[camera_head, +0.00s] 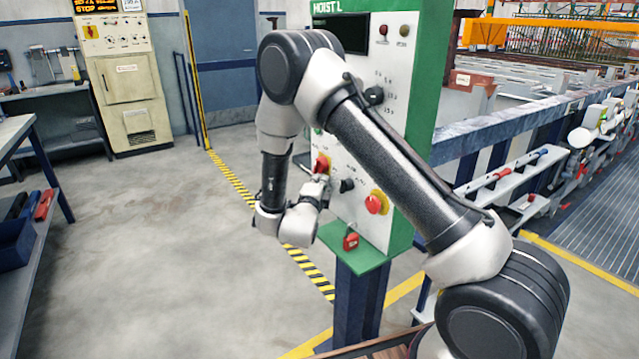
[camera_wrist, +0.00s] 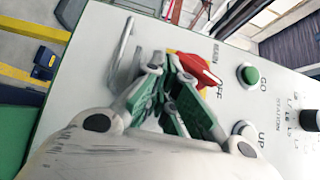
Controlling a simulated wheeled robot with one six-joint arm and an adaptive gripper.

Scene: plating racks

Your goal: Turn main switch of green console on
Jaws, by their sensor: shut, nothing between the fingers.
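The green console (camera_head: 417,100), labelled HOIST L, has a pale front panel. The red main switch (camera_head: 322,165) sits on its lower left part. In the wrist view the red switch handle (camera_wrist: 200,70) lies diagonally across a yellow plate, with the words MAIN and OFF beside it. My gripper (camera_head: 322,184) is close in front of the panel at the switch. In the wrist view its green-padded fingers (camera_wrist: 168,76) are shut and empty, with their tips beside the red handle. The fingers hide part of the yellow plate. Whether they touch the handle I cannot tell.
A red emergency button (camera_head: 376,204) on yellow is to the right. A red padlock (camera_head: 351,241) is on the green ledge below. A green GO button (camera_wrist: 249,75) and a black station knob (camera_wrist: 311,117) stand near the switch. Open floor lies left.

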